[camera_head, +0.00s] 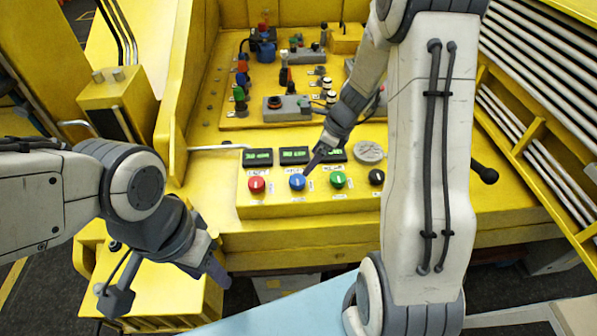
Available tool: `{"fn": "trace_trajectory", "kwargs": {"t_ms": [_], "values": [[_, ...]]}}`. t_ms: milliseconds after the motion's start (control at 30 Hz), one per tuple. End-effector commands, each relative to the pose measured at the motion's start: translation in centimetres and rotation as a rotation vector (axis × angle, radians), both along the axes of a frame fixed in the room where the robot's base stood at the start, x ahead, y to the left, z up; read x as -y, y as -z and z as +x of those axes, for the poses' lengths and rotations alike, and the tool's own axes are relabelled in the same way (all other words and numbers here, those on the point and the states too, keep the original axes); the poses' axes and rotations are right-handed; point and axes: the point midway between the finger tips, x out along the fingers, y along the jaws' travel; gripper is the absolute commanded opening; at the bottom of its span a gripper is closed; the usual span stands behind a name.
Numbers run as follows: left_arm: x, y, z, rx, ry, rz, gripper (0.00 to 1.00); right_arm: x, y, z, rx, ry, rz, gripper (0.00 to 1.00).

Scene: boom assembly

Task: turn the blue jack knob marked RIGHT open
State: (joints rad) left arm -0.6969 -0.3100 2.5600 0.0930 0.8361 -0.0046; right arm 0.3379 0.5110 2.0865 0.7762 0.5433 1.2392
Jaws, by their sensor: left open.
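The blue knob (297,182) sits in the front row of a yellow control panel, between a red knob (256,184) and a green knob (338,180). The small labels around it are too blurred to read. My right gripper (313,164) points down and left from above, with its tip close beside the blue knob; whether it touches cannot be told. Its fingers overlap in this view, so their opening is unclear. My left gripper (168,288) is open and empty, low at the left, in front of the panel and well apart from the knobs.
A black knob (376,177) ends the row. Several small green displays (294,156) and a round grey disc (370,152) lie behind. A raised board (240,124) farther back carries coloured switches. A black-tipped lever (484,174) sticks out at right. A light blue surface (290,308) lies in front.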

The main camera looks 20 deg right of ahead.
Motion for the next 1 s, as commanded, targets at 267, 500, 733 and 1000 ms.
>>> {"fn": "trace_trajectory", "kwargs": {"t_ms": [267, 500, 733, 1000], "values": [[0.0, 0.2, 0.0, 0.0, 0.0, 0.0, 0.5, -1.6, 4.5, 1.0, -0.006, -0.004, -0.001, 0.91], [0.0, 0.5, 0.0, 0.0, -0.001, 0.0, 0.5, -2.8, 8.0, 2.0, -0.003, -0.005, 0.0, 0.91], [0.0, 0.6, 0.0, 0.0, -0.001, 0.0, 0.5, -3.2, 9.2, 2.4, 0.0, -0.005, -0.002, 0.91], [0.0, 0.5, 0.0, 0.0, -0.001, 0.0, 0.5, -3.2, 9.2, 2.4, 0.0, -0.006, -0.002, 0.8]]}}
